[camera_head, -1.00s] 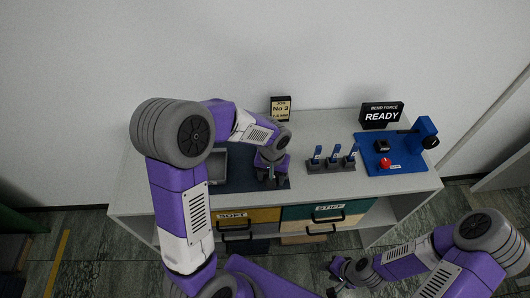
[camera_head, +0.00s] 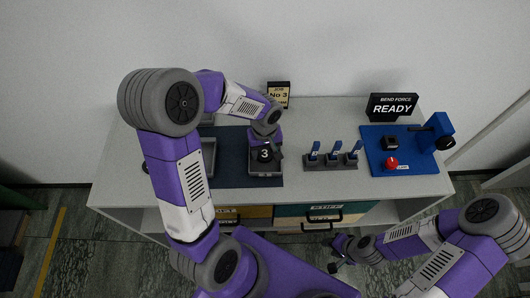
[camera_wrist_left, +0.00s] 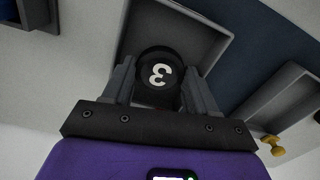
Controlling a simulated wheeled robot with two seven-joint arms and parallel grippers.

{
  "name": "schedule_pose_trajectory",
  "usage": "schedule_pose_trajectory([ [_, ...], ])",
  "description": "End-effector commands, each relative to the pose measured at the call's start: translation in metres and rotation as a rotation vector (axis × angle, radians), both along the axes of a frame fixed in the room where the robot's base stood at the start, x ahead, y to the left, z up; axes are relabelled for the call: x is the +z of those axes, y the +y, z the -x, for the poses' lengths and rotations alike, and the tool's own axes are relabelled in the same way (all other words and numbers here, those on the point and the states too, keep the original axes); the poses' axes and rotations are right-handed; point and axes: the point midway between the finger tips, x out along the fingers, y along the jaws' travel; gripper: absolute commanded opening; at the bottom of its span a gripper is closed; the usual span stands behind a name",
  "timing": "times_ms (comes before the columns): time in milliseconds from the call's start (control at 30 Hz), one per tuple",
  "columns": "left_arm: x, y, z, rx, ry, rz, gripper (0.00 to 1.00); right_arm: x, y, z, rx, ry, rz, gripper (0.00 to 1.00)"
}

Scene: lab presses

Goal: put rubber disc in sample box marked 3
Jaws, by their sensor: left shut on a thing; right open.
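The rubber disc (camera_head: 264,154) is black with a white 3 on its face. My left gripper (camera_head: 267,140) is shut on it. In the left wrist view the disc (camera_wrist_left: 160,72) stands between the two fingers, its 3 turned upside down. A grey open box (camera_head: 265,170) lies on the dark mat under the disc; it fills the wrist view behind the disc. I cannot tell the exact gap between disc and box. A second grey box (camera_head: 208,158) is left of it, partly hidden by my arm. No box number is readable. My right gripper (camera_head: 340,252) is open, below the bench front.
A job card reading No 3 (camera_head: 278,94) stands at the back. A rack (camera_head: 330,161) with several blue-topped pieces is right of the mat (camera_head: 234,146). Farther right are the blue press (camera_head: 400,160) with a red button and a READY sign (camera_head: 392,107). Labelled drawers (camera_head: 325,217) are below.

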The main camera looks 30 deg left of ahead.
Motion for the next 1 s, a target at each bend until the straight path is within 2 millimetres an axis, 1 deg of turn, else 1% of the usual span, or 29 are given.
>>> schedule_pose_trajectory([
  [33,-0.009,0.000,0.001,0.000,0.002,0.001,0.28,-0.003,0.000,0.000,0.000,0.000,0.000,0.43],
  [67,-0.010,0.000,0.000,0.000,0.002,0.001,0.28,-0.003,0.000,0.000,0.000,0.000,0.000,0.43],
  [300,-0.010,0.000,0.000,0.000,-0.001,0.001,0.28,-0.003,0.000,0.000,0.000,-0.001,0.000,0.43],
  [433,-0.014,0.000,0.000,0.000,-0.001,0.001,0.28,-0.007,0.000,0.000,0.000,-0.001,0.000,0.43],
  [467,-0.014,0.000,0.000,0.000,-0.001,0.001,0.60,-0.007,0.000,0.000,0.000,0.000,0.000,0.43],
  [500,-0.013,0.000,0.000,0.000,-0.001,0.001,0.67,-0.006,0.000,0.000,0.000,0.000,0.000,0.43],
  [533,-0.013,0.000,0.000,0.000,-0.001,0.001,0.68,-0.006,0.000,0.000,0.000,0.000,0.000,0.43],
  [867,-0.010,0.000,0.000,0.000,-0.001,0.001,0.68,-0.003,0.000,0.000,0.000,0.000,0.000,0.43],
  [933,-0.005,0.000,-0.001,0.000,-0.003,0.000,0.68,0.000,0.000,0.000,0.000,0.000,0.000,0.43],
  [1000,0.007,0.000,-0.001,-0.001,-0.005,0.000,0.68,0.003,0.000,0.000,0.000,0.000,0.000,0.43],
])
